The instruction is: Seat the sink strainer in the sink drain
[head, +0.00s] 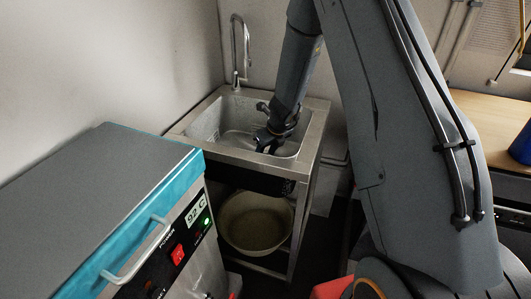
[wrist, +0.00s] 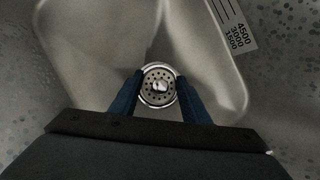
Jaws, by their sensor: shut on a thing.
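The round metal sink strainer (wrist: 158,73), with small holes and a bright centre knob, shows in the wrist view between the two dark blue fingers of my gripper (wrist: 160,98). My gripper is shut on it, with one finger on each side. In the head view my gripper (head: 270,141) reaches down into the basin of the metal sink (head: 205,125), near its front right. The strainer cannot be made out in the head view. I cannot see the drain opening, and I cannot tell whether the strainer is above it or touching the basin floor.
A tap (head: 240,50) stands behind the basin. A bowl (head: 255,222) sits on the shelf under the sink. A marked scale (wrist: 229,22) shows beside pale shapes in the wrist view.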

